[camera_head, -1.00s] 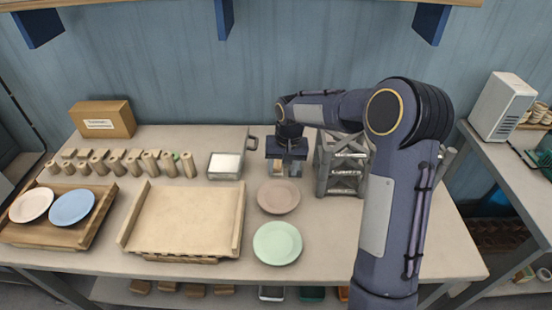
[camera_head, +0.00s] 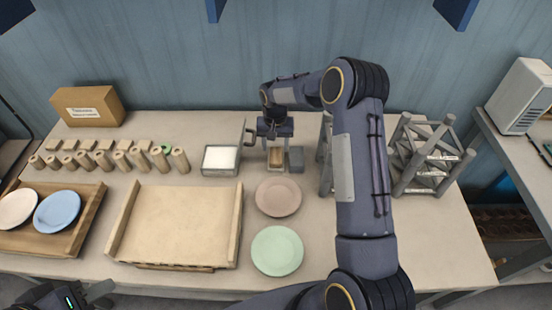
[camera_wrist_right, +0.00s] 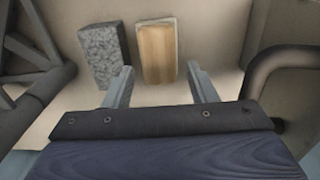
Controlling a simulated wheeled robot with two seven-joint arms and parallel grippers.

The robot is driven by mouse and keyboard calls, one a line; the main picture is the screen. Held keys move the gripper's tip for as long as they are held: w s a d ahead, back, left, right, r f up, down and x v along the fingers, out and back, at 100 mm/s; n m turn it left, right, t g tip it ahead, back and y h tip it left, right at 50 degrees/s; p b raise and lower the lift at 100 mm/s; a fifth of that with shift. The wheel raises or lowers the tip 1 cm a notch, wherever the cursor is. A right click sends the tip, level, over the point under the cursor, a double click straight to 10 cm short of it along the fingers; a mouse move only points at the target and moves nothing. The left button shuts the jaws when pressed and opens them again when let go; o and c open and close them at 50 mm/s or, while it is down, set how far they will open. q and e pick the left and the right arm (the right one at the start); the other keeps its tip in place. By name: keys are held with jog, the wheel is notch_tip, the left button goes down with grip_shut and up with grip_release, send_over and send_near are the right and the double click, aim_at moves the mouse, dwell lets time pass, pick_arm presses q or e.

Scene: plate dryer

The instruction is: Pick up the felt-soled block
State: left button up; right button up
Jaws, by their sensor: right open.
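A wooden block (camera_head: 275,156) with a pale rim stands at the back of the table, and a grey speckled block (camera_head: 296,159) stands just right of it. In the right wrist view the wooden block (camera_wrist_right: 156,48) lies ahead, between the lines of the fingers, with the grey block (camera_wrist_right: 103,55) to its left. Felt soles, if any, are hidden under the blocks. My right gripper (camera_wrist_right: 160,82) is open and empty, close to the wooden block; in the head view it (camera_head: 275,136) is over the block's back end. My left gripper (camera_head: 97,292) is partly visible at the bottom left, its jaws unclear.
Grey metal racks (camera_head: 430,160) stand to the right. A pink plate (camera_head: 278,197) and a green plate (camera_head: 277,251) lie in front. A wooden tray (camera_head: 178,226) lies front left.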

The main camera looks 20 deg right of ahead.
aim_at(276, 154)
notch_tip(276, 154, down, 5)
jog(key=shift+d+f+b, duration=0.1)
jog(key=shift+b, duration=0.75)
jog(key=c, duration=0.8)
jog(key=shift+o, duration=0.2)
jog(key=shift+r, duration=0.2)
jog(key=shift+r, duration=0.3)
jog(key=r+p, duration=0.1)
jog(key=r, duration=0.2)
jog(key=shift+s+r+p, duration=0.3)
jog(key=shift+s+p, duration=0.05)
jog(key=shift+s, duration=0.05)
jog(key=s+r+p, duration=0.2)
jog(key=s+r, duration=0.6)
jog(key=s, duration=0.5)
jog(key=shift+s+a+r, duration=0.15)
jog(key=shift+a+r, duration=0.15)
jog(key=shift+a, duration=0.1)
